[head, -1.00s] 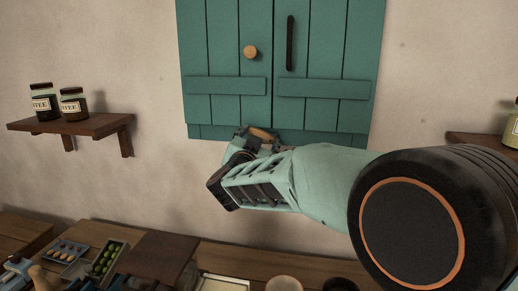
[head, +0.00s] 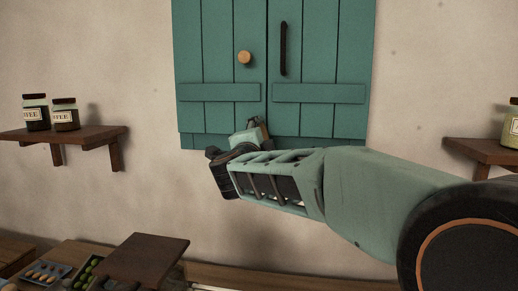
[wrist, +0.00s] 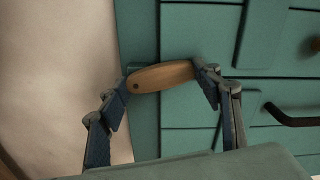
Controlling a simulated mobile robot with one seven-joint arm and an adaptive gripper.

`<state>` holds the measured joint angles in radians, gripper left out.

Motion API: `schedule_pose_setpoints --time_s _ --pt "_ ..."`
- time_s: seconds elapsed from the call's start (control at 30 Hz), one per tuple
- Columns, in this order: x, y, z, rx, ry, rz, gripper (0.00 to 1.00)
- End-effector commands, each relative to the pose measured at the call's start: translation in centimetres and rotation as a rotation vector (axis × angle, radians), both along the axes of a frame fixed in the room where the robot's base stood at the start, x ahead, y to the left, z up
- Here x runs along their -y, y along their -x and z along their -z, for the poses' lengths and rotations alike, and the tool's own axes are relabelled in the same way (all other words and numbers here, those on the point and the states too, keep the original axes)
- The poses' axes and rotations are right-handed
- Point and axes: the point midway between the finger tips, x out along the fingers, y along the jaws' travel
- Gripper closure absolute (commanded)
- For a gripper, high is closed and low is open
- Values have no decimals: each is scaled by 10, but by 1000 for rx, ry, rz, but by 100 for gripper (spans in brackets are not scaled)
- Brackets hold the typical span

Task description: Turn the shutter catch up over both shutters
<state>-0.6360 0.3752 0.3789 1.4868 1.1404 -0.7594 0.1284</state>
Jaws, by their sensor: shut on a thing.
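The two green shutters (head: 318,75) are closed side by side on the wall. The shutter catch is a small wooden bar with a dark dot near one end (wrist: 163,76), at the shutters' lower edge. My gripper (wrist: 162,84) is shut on the catch, with one finger at each end of it. In the wrist view the catch lies lengthwise from left to right, tilted slightly up, across the green boards. In the head view my gripper (head: 254,131) is at the bottom middle of the shutters and hides most of the catch.
The left shutter has a round wooden knob (head: 244,58), the right one a dark bar handle (head: 283,48). A shelf with two jars (head: 65,132) is on the left wall, another shelf (head: 490,150) at right. A counter with trays is below. The wall beside the shutters is clear.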

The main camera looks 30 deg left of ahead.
Motion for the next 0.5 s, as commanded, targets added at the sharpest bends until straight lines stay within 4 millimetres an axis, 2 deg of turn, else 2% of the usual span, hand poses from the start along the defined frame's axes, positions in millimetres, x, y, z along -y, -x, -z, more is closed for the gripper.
schedule_pose_setpoints --time_s 0.2,0.5 --pt "5 -1 1 -44 -140 0 85" --pt "7 -2 -1 -76 -243 0 85"
